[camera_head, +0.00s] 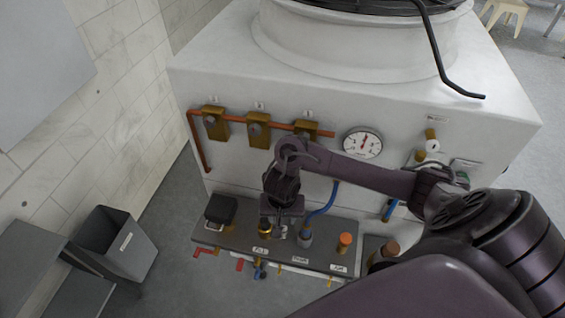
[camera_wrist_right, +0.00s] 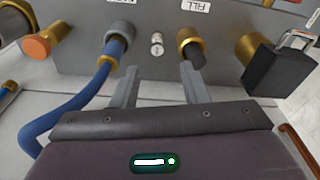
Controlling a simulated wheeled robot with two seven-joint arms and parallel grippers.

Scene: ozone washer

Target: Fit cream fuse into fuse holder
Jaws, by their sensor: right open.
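My right gripper (camera_head: 282,222) reaches down over the grey ledge at the machine's front. In the right wrist view its two fingers (camera_wrist_right: 161,70) are apart with nothing between them. A small pale cylinder (camera_wrist_right: 157,43) with metallic parts sits on the grey panel, just beyond the fingertips and roughly centred between them. It looks like the cream fuse, but I cannot tell whether it is seated in a holder. No separate fuse holder can be made out. My left gripper is not in view.
A blue hose fitting (camera_wrist_right: 118,40) and a brass fitting (camera_wrist_right: 190,42) flank the pale cylinder closely. An orange cap (camera_head: 345,239) and a black box (camera_head: 221,208) stand along the grey ledge (camera_head: 325,258). A grey bin (camera_head: 117,243) stands on the floor at left.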

